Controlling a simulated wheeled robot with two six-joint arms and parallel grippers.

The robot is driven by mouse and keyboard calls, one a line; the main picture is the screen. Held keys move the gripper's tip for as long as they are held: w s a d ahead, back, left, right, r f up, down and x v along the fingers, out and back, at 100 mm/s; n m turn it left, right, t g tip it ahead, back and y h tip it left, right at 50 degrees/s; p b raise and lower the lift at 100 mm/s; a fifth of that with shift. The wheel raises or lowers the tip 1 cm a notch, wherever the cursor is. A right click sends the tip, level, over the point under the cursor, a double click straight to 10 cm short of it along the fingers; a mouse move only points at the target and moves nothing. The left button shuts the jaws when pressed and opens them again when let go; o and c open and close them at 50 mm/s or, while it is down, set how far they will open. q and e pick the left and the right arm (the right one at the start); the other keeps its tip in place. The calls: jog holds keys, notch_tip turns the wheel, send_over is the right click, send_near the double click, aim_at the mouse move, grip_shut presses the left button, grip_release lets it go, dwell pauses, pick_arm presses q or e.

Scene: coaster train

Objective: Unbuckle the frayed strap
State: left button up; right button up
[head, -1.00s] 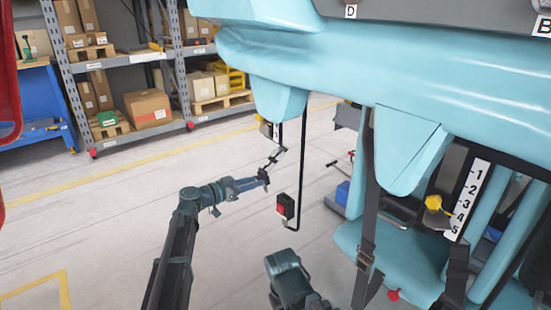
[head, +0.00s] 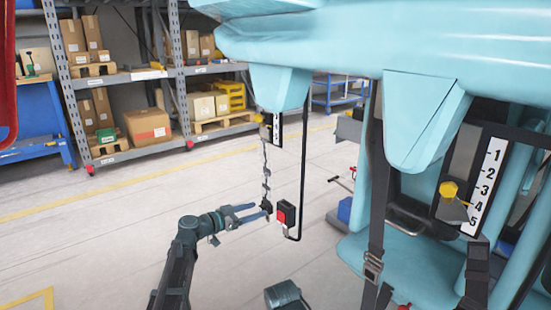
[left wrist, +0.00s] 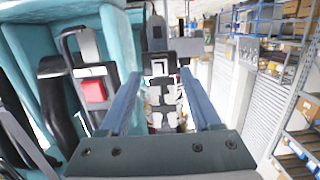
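A thin, mottled, ragged-looking strap (head: 265,170) hangs almost straight down from the underside of the pale blue car, at the middle of the head view.
The blue car (head: 430,110) fills the upper right. Dark harness straps (head: 375,200) and a numbered scale with a yellow knob (head: 449,191) are at the right. Shelving (head: 140,77) with boxes stands at the back left. The floor left of my arm is clear.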

pick_arm(q)
jog(key=p+v, duration=0.1)
jog(key=v, duration=1.2)
jog(key=shift+s+a+p, duration=0.2)
jog(key=shift+a+p, duration=0.15)
dwell(0.4)
jog(key=s+d+f+n+g+y+p, duration=0.1)
jog(key=s+d+f+g+y+p, duration=0.2)
jog(key=s+d, duration=0.45)
jog(key=s+d+f+n+g+y+p, duration=0.1)
jog(key=s+d+f+g+y+p, duration=0.1)
jog(key=s+d+f+g, duration=0.5)
jog(key=s+a+n+y+p, duration=0.5)
jog(key=s+y, duration=0.4)
jog(key=s, duration=0.5)
notch_tip(320, 180, up, 38)
jog(key=p, duration=3.6)
jog(key=shift+a+f+y+p, duration=0.2)
jog(key=shift+a+y+p, duration=0.1)
jog(key=shift+a, duration=0.15)
